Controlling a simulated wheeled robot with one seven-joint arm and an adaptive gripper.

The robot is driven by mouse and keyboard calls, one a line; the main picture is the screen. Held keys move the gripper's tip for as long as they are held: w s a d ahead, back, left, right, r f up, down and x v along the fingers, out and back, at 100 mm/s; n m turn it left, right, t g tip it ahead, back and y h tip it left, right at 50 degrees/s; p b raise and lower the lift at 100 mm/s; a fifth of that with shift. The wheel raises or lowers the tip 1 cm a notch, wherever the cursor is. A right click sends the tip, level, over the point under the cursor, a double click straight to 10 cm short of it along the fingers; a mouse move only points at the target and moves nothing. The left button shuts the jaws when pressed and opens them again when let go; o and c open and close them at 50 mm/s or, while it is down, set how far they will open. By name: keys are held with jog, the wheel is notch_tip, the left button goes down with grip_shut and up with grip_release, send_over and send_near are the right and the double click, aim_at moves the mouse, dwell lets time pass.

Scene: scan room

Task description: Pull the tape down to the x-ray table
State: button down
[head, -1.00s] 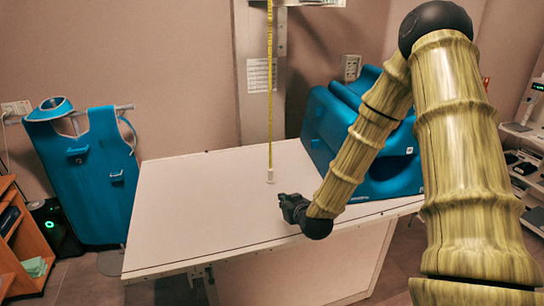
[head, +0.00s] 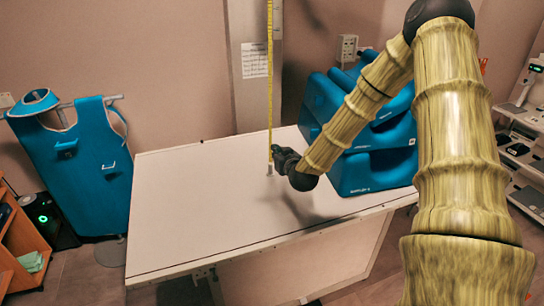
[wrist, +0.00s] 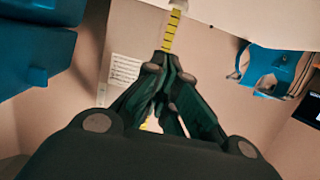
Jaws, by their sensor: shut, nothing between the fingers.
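The yellow tape (head: 269,80) hangs straight down in front of the wall column, with a small white end piece (head: 270,168) low over the table. The white x-ray table (head: 200,200) spans the middle of the head view. My gripper (head: 273,152) is at the lower tape, just above the end piece. In the wrist view, the tape (wrist: 171,32) runs down behind the fingertips of my gripper (wrist: 168,62). The fingers are closed together with nothing held. I cannot tell whether they touch the tape.
Blue foam positioning blocks (head: 375,165) sit at the table's right end, close to my arm. A blue apron (head: 80,160) hangs on a rack left of the table. A printed sheet (head: 254,60) is on the column (head: 250,100). The left part of the tabletop is clear.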

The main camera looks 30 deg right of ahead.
jog(key=w+p, duration=0.1)
jog(key=w, duration=0.3)
jog(key=p, duration=0.2)
send_over(271, 167)
jog(key=s, duration=0.1)
jog(key=shift+f, duration=2.45)
jog(key=shift+f, duration=0.15)
notch_tip(271, 167, down, 5)
jog(key=b, duration=0.3)
jog(key=shift+r+b, duration=0.2)
jog(key=shift+b, duration=0.15)
jog(key=shift+r, duration=0.1)
